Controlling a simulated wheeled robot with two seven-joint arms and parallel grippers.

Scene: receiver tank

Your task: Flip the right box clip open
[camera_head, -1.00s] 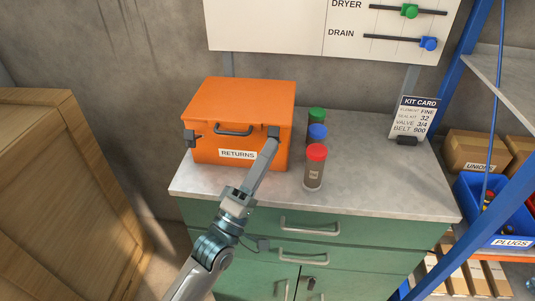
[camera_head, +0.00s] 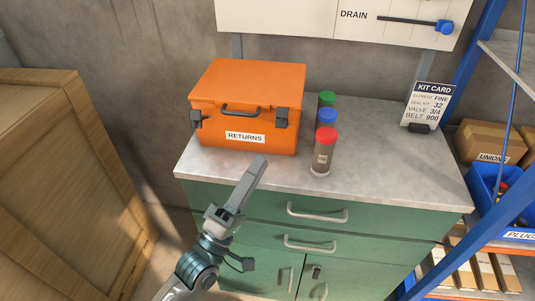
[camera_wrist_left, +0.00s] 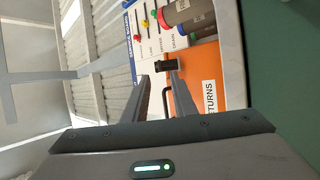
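The orange box (camera_head: 245,95) labelled RETURNS stands closed on the cabinet top. Its right clip (camera_head: 282,120) is a dark block at the front right of the lid seam. Its left clip (camera_head: 196,120) sits at the front left corner. I cannot tell surely whether either clip is flipped open. My left gripper (camera_head: 260,162) is in front of and below the box, apart from the right clip. In the left wrist view its two fingers (camera_wrist_left: 160,88) have a gap between them with nothing held, and a dark clip (camera_wrist_left: 166,65) shows beyond the tips. My right gripper is out of view.
Bottles with red (camera_head: 324,150), blue (camera_head: 326,117) and green (camera_head: 327,98) caps stand close to the box's right. A kit card (camera_head: 428,105) stands at the back right. The cabinet top (camera_head: 400,170) is clear at front right. A wooden crate (camera_head: 70,170) stands left.

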